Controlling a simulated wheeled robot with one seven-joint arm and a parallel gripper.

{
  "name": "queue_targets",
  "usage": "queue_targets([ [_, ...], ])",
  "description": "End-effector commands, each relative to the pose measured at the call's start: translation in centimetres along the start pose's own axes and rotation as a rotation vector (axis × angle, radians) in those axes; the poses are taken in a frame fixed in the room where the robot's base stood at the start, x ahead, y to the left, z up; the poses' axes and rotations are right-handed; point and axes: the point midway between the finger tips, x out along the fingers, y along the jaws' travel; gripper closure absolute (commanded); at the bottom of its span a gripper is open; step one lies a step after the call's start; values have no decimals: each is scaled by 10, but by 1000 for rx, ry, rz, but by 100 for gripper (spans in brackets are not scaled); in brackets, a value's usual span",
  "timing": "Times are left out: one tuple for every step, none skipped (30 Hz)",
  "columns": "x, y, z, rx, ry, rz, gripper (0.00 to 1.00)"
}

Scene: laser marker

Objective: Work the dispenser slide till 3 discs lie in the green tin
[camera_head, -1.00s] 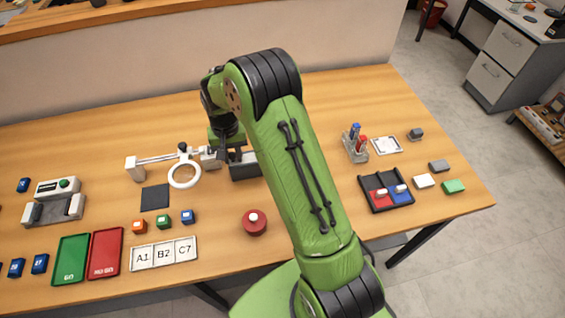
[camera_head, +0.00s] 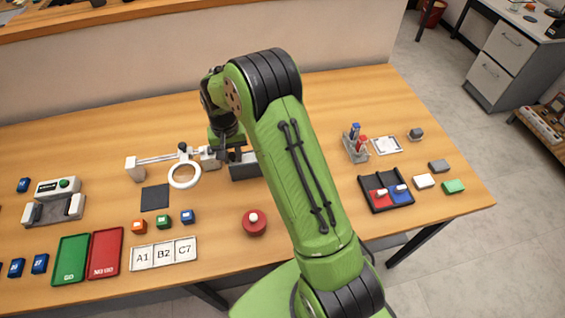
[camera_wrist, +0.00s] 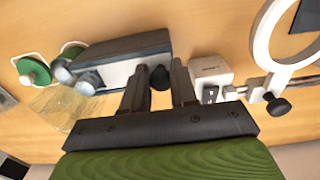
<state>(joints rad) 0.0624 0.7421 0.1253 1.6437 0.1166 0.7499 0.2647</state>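A dark grey and pale block-shaped unit, which looks like the dispenser (camera_wrist: 122,58), lies just beyond my fingers in the wrist view; in the head view its dark body (camera_head: 244,168) is partly hidden by my arm. A black knob (camera_wrist: 160,77) shows between my two fingers. My gripper (camera_wrist: 159,66) is open, with a finger on each side of the knob and gaps visible; it is at the unit in the head view (camera_head: 235,155). Two round green items with white loops (camera_wrist: 33,70) sit left of the unit; I cannot tell whether either is the green tin. No discs are clearly visible.
A magnifier ring (camera_head: 184,175) on a white stand is close to the left of my gripper. A red button (camera_head: 254,222) stands in front. A clear container (camera_wrist: 62,106) is near the unit. Coloured cubes, trays and a label card fill the table's left; a black tray (camera_head: 386,190) is right.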

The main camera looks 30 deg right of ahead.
Motion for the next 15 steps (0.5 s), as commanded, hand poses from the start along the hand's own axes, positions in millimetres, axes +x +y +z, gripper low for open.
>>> queue_targets([
  [7,-1,4,-6,-17,2,60],
  [7,-1,4,-6,-17,2,60],
  [5,-1,4,-6,-17,2,60],
  [4,-1,4,-6,-16,2,60],
  [1,-1,4,-5,-16,2,59],
  [-3,-1,4,-5,-17,2,50],
  [-7,0,4,-5,-17,3,45],
  [-11,0,4,-5,-16,3,45],
  [-17,0,4,-4,-15,3,45],
  [-21,0,3,-4,-14,2,45],
  [-25,0,3,-4,-13,2,45],
  [-30,0,3,-3,-11,2,45],
  [-34,0,2,-3,-11,2,45],
  [-38,0,2,-3,-10,2,45],
  [-43,0,2,-3,-9,2,45],
])
